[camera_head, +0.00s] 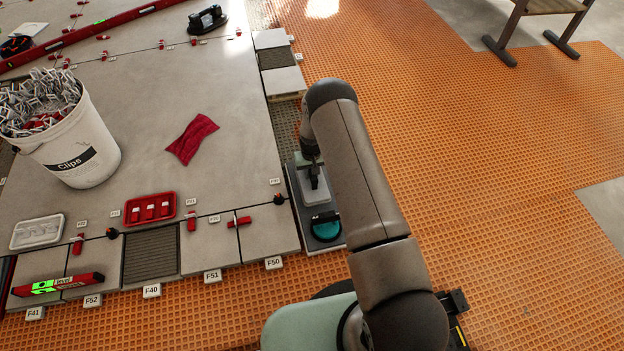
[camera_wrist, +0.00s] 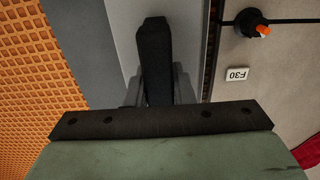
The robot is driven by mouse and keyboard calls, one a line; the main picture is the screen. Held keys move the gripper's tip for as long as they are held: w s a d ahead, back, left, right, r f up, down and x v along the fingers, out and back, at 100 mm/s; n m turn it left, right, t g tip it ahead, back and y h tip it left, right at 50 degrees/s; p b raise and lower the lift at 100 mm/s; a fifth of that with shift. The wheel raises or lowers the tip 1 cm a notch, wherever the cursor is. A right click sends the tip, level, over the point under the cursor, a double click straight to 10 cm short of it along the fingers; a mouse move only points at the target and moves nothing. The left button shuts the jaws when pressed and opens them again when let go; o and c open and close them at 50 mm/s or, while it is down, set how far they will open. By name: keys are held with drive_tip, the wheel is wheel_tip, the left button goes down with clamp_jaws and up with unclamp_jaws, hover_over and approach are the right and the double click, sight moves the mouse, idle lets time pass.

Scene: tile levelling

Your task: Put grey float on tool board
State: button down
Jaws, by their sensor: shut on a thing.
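The grey float, a pale rectangular plate (camera_head: 316,194) with a dark handle, is over the grey tool board (camera_head: 305,238). I cannot tell whether it touches the board. My gripper (camera_head: 313,168) is shut on the float's handle from above. In the wrist view the dark handle (camera_wrist: 154,50) runs up between my fingers, whose tips are mostly hidden. The float's pale plate (camera_wrist: 122,25) lies beneath, and the board (camera_wrist: 80,45) shows on its left.
A teal tool (camera_head: 326,227) lies on the board's near end. Tiles with clips and a white clip bucket (camera_head: 75,140) fill the left. A red cloth (camera_head: 192,138) and a red tray (camera_head: 150,208) lie on the tiles. Orange matting (camera_head: 480,160) at right is clear.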

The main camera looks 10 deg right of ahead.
drive_tip(key=shift+d+f+b, duration=0.15)
drive_tip(key=shift+f+b, duration=0.4)
drive_tip(key=shift+f, duration=1.1)
drive_tip(key=shift+f, duration=0.15)
drive_tip(key=c, duration=1.3)
unclamp_jaws()
drive_tip(key=shift+o, duration=0.2)
wheel_tip(320, 180, up, 12)
drive_tip(key=p, duration=0.5)
drive_tip(key=s+r, duration=0.6)
drive_tip(key=r, duration=0.6)
drive_tip(key=s+r, duration=0.5)
drive_tip(key=r, duration=0.7)
drive_tip(key=s+r, duration=0.5)
drive_tip(key=s, duration=0.8)
drive_tip(key=s+d+r, duration=0.1)
drive_tip(key=s+r, duration=0.5)
drive_tip(key=s, duration=0.6)
drive_tip(key=shift+s+d+g, duration=0.25)
drive_tip(key=shift+s+g, duration=0.15)
